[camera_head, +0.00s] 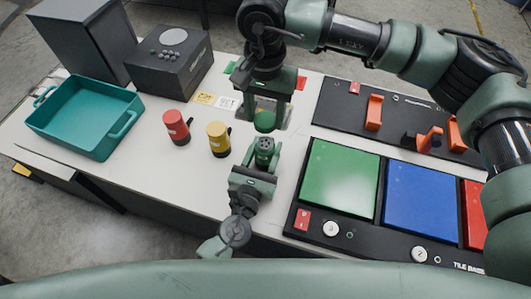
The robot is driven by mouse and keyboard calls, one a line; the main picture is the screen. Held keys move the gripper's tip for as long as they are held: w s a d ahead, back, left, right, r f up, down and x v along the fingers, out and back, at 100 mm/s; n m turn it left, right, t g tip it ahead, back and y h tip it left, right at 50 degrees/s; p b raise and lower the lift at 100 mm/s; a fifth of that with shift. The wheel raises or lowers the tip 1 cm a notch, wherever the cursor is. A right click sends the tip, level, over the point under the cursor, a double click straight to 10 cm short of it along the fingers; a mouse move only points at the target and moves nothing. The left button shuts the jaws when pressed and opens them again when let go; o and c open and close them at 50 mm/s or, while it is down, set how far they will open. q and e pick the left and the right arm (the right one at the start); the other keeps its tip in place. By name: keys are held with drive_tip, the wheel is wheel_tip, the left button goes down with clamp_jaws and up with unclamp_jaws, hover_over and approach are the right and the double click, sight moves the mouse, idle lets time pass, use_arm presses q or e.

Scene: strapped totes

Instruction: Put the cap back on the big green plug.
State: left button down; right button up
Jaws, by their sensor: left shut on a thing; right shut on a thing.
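The big green plug (264,145) is upright in my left gripper (257,163), its dark pin face up. My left gripper is shut on it from the near side. The green cap (265,121) is just above and beyond the plug in the picture. My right gripper (265,103) comes down from above and is shut on the cap. A small gap seems to show between cap and plug; the exact height between them is hard to tell.
A red plug (176,127) and a yellow plug (219,139) stand to the left on the white table (190,180). A teal tote (121,133) is at far left, a dark box (171,76) behind. Panels with a green tile (340,178) and orange handles (374,112) fill the right.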

hover_over(265, 142)
drive_tip(key=shift+f, duration=2.45)
drive_tip(key=shift+f, duration=0.1)
drive_tip(key=shift+f, duration=0.8)
drive_tip(key=shift+f, duration=0.55)
